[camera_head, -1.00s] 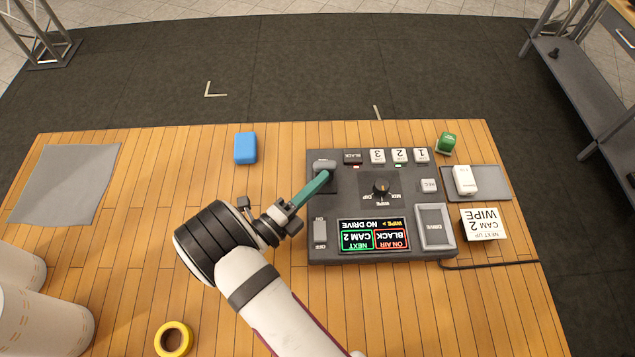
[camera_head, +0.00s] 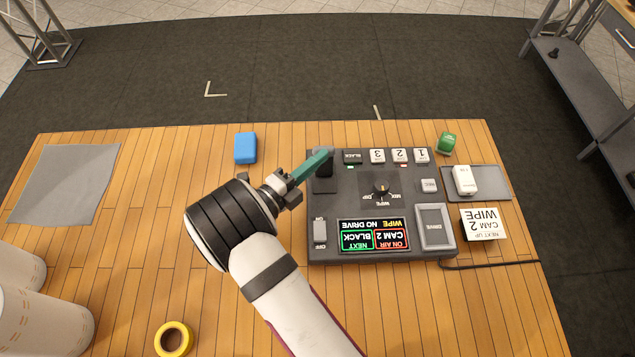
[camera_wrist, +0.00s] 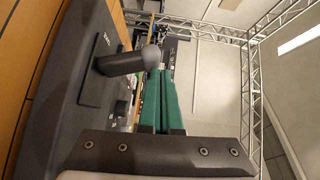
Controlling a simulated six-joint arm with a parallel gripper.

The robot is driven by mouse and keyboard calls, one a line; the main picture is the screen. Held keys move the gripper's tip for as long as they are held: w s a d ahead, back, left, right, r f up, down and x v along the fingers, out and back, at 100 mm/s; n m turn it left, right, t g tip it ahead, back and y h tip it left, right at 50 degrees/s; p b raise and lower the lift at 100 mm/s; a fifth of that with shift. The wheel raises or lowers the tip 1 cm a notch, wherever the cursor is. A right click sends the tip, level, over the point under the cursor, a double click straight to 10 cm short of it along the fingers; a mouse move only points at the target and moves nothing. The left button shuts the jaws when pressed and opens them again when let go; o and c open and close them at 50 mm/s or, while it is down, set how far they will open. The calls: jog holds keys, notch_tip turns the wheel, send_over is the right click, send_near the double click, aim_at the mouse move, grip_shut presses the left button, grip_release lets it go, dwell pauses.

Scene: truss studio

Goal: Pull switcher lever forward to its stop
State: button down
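The black switcher (camera_head: 372,205) sits on the wooden table in the head view. My gripper (camera_head: 318,160) reaches over that corner from the left. In the wrist view its two green fingers (camera_wrist: 160,98) lie together with nothing seen between them. Whether they touch the lever I cannot tell. The screen (camera_head: 373,235) reads ON AIR CAM 2, NEXT BLACK, WIPE, NO DRIVE.
A blue block (camera_head: 245,148) lies left of the switcher. A green object (camera_head: 446,143), a white piece (camera_head: 466,180) on a grey pad (camera_head: 495,183), and a CAM 2 WIPE card (camera_head: 483,224) are at right. Yellow tape (camera_head: 174,339) lies near the front. The left-centre table is clear.

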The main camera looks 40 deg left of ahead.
jog(key=shift+w+a, duration=0.2)
dwell(0.5)
